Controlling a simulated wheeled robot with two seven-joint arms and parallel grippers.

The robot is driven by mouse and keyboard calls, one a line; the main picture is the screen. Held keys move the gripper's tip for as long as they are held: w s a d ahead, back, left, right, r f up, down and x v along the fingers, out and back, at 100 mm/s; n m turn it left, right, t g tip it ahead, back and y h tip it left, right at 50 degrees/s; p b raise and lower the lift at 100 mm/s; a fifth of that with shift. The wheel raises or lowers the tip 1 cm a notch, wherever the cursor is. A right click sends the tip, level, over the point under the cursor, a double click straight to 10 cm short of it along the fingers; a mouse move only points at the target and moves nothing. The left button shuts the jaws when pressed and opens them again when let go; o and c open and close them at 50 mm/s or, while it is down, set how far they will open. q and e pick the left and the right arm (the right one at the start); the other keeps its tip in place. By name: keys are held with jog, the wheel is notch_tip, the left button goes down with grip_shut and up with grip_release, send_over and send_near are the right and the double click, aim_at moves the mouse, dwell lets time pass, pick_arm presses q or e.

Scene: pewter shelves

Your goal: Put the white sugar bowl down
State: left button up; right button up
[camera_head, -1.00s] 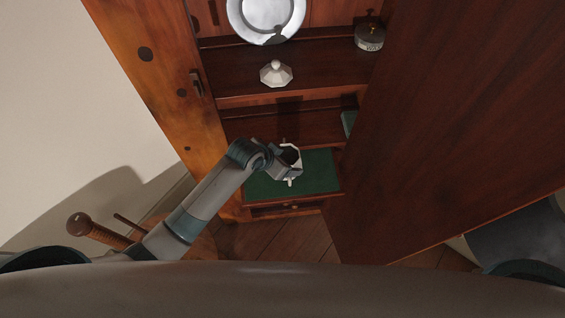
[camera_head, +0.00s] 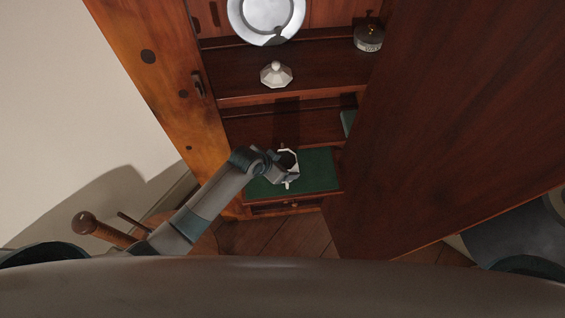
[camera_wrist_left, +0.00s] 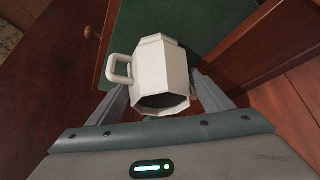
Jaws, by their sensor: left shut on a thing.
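The white sugar bowl (camera_wrist_left: 158,68) is faceted, with a loop handle on its left in the left wrist view. In the head view the bowl (camera_head: 290,156) is partly hidden by my left gripper (camera_head: 285,168). My left gripper (camera_wrist_left: 165,98) is shut on the bowl, one finger on each side. The bowl is over or on the green mat (camera_head: 318,172) of the lower board; I cannot tell whether it touches. A white faceted lid (camera_head: 276,74) with a knob sits on the shelf above. My right gripper is not in view.
A pewter plate (camera_head: 266,16) leans on the upper shelf, with a labelled pot (camera_head: 369,36) to its right. A large wooden door panel (camera_head: 455,110) fills the right side. A wooden post (camera_head: 158,70) bounds the left. The mat's right part is bare.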

pick_arm(q)
jog(key=shift+f, duration=0.1)
jog(key=o, duration=1.3)
jog(key=shift+o, duration=0.2)
jog(key=shift+r, duration=0.2)
jog(key=b+v, duration=0.1)
jog(key=v, duration=1.1)
jog(key=shift+b, duration=0.4)
